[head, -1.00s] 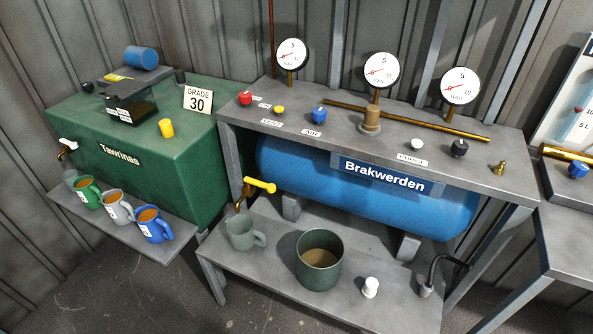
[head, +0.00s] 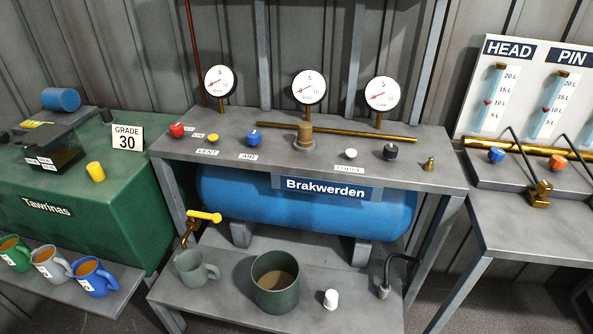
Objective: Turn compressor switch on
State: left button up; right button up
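No control in the head view is legibly marked as the compressor switch. The blue Brakwerden tank (head: 300,210) lies under a grey bench top (head: 225,148). On that top are a red knob (head: 177,130), a small yellow knob (head: 213,137), a blue knob (head: 254,136), a white knob (head: 350,153) and a black knob (head: 390,151). Labels reading VENT (head: 207,152) and AIR (head: 248,157) are at the front edge. Small labels by the red and yellow knobs are too small to read. Neither gripper is in view.
Three gauges (head: 309,87) stand at the back behind a brass pipe (head: 375,134). A green Tawrinas tank (head: 90,225) and mugs (head: 96,277) are left. A pot (head: 275,281) and jug (head: 193,267) stand on the lower shelf. A HEAD/PIN panel (head: 530,85) is right.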

aim_at(177, 130)
jog(key=i+j, duration=0.15)
jog(key=j, duration=0.2)
jog(key=i+j, duration=0.35)
jog(key=j, duration=0.3)
